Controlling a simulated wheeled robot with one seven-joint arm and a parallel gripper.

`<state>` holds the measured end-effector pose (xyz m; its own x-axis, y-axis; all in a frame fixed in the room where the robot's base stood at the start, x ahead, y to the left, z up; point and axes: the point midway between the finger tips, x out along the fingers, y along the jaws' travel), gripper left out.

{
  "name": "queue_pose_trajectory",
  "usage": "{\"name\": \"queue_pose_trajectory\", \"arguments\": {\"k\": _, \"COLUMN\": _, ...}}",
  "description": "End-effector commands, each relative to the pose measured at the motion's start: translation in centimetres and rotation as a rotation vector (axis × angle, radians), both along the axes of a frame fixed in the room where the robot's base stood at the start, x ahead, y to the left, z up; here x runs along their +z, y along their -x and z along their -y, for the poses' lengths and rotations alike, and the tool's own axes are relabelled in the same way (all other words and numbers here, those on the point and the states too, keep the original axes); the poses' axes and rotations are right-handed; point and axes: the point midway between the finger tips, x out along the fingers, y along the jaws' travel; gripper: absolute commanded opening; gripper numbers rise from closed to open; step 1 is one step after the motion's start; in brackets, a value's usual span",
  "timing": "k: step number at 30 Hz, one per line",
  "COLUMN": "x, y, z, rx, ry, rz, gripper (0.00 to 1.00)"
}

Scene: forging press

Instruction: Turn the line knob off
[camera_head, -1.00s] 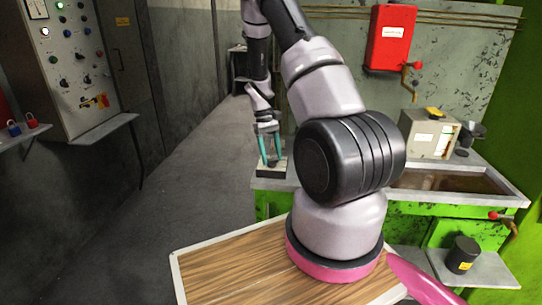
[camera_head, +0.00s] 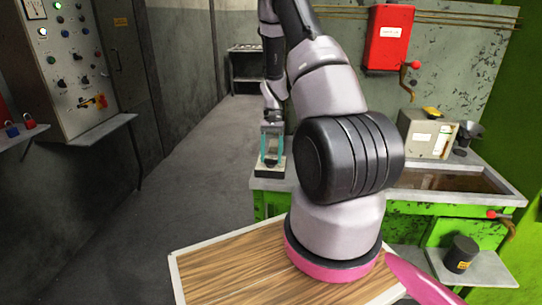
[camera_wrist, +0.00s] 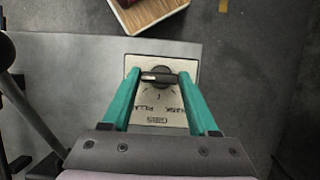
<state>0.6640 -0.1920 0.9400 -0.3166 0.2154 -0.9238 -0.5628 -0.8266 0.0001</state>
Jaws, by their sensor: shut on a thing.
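The line knob (camera_wrist: 158,78) is a round black knob with a raised bar handle. It sits on a pale plate (camera_wrist: 150,116) with dark markings and lettering that appear upside down in the wrist view. The bar lies nearly crosswise in that view. My gripper (camera_wrist: 159,77) has teal fingers, one at each end of the bar, and is shut on the knob. In the head view my gripper (camera_head: 271,163) points down at the small knob box (camera_head: 269,173) on the bench's left corner; the knob is mostly hidden there.
A grey worktop (camera_head: 270,184) on a green bench holds a beige box (camera_head: 424,137) and a sunken basin to the right. A red wall box (camera_head: 389,38) hangs above. A control panel (camera_head: 70,60) stands at the left. The floor between is clear.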

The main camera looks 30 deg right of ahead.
Motion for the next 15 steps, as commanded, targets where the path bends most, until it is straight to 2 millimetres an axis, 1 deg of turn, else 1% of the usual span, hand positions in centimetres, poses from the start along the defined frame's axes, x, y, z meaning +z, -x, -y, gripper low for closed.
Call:
{"name": "queue_pose_trajectory", "arguments": {"k": 14, "x": 0.06, "y": -0.12, "z": 0.04, "rx": -0.013, "ry": 0.001, "rz": 0.003, "gripper": 0.04}}
{"name": "queue_pose_trajectory", "arguments": {"k": 15, "x": 0.06, "y": -0.12, "z": 0.04, "rx": -0.013, "ry": 0.001, "rz": 0.003, "gripper": 0.71}}
